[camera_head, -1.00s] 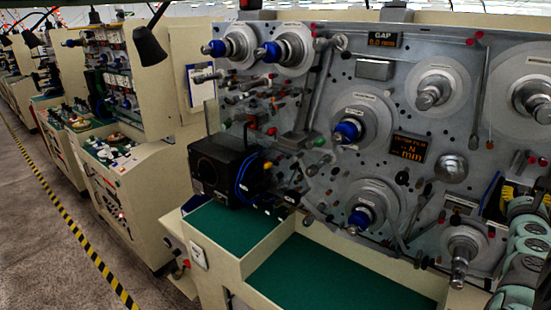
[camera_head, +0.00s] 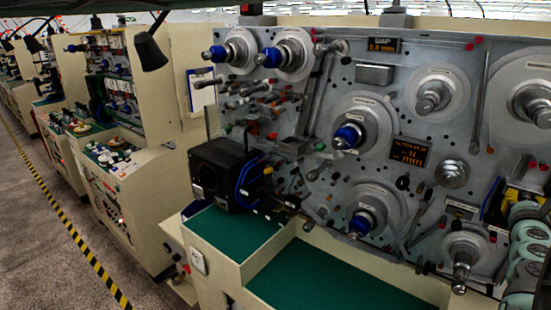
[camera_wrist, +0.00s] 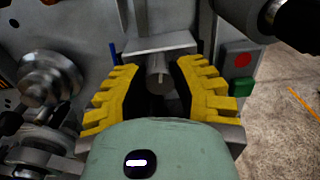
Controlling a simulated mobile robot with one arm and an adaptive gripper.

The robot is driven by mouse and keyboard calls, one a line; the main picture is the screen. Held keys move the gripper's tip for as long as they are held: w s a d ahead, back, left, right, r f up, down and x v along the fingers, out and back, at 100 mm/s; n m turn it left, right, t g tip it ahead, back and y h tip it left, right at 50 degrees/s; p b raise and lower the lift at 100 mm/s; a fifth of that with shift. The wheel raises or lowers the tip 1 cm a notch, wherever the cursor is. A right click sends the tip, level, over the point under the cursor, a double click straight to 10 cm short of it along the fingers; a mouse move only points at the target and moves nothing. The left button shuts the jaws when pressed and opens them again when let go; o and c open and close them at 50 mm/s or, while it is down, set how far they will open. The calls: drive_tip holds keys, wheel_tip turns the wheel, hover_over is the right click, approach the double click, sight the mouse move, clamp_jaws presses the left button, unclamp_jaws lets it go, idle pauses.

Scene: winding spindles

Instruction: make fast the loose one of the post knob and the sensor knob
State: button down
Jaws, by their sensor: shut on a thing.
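In the wrist view, a grey knob (camera_wrist: 157,77) with a round end sits between the yellow fingers of my gripper (camera_wrist: 158,88), under a flat metal bracket (camera_wrist: 158,43). My gripper is shut on this knob. Its fingers hide the knob's sides, and its far end cannot be seen. In the head view, my gripper (camera_head: 522,183) shows as yellow at the right edge of the machine panel. The knob is hidden there. I cannot tell from the pictures whether it is the post knob or the sensor knob.
A red button (camera_wrist: 243,59) and a green button (camera_wrist: 241,86) are right of my gripper. A dark cylinder (camera_wrist: 284,16) is at upper right. A round metal hub (camera_wrist: 48,80) is on the left. The green tray (camera_head: 330,283) below the panel is clear.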

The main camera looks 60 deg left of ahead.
drive_tip(key=m, duration=0.5)
drive_tip(key=shift+r+m, duration=0.1)
drive_tip(key=shift+m, duration=0.2)
drive_tip(key=m, duration=0.5)
drive_tip(key=shift+m+p, duration=0.3)
drive_tip(key=m+p, duration=0.1)
drive_tip(key=m, duration=0.4)
drive_tip(key=m+p, duration=0.1)
drive_tip(key=m, duration=0.4)
drive_tip(key=c, duration=0.7)
unclamp_jaws()
